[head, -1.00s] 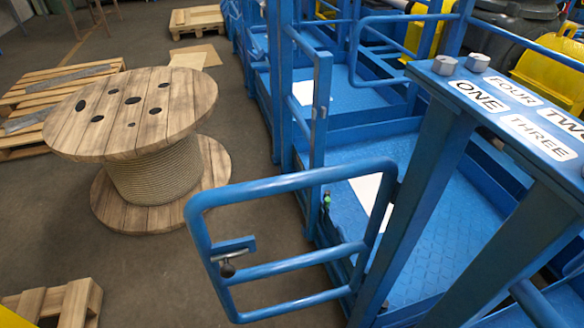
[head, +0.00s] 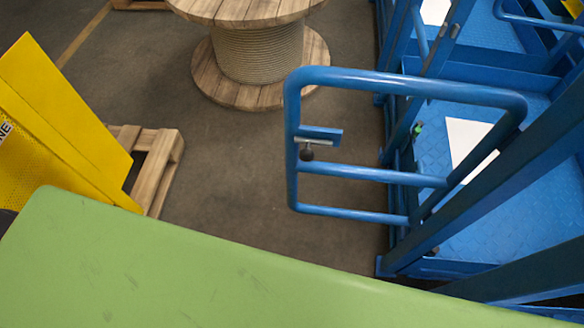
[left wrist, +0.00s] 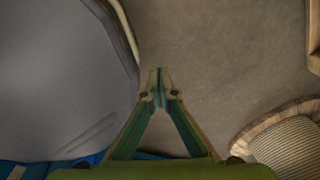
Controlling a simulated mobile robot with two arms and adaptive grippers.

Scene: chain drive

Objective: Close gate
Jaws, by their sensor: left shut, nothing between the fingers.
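The blue tubular gate (head: 292,160) hangs open in the head view, standing out from the blue platform (head: 515,195) over the floor. Its hinge side is at the right, by a slanted blue post (head: 490,185). A gap lies between that free side and the other blue post with a small green part (head: 417,129). My left gripper (left wrist: 160,75) is shut and empty above bare floor in the left wrist view; no gate shows near its tips. My right gripper is in neither view.
A wooden cable drum (head: 257,50) stands beyond the gate and shows at lower right in the left wrist view (left wrist: 290,148). A wooden pallet (head: 155,165) and a yellow panel (head: 60,125) are at left. A large grey object (left wrist: 60,75) is near the gripper. Bare floor lies between.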

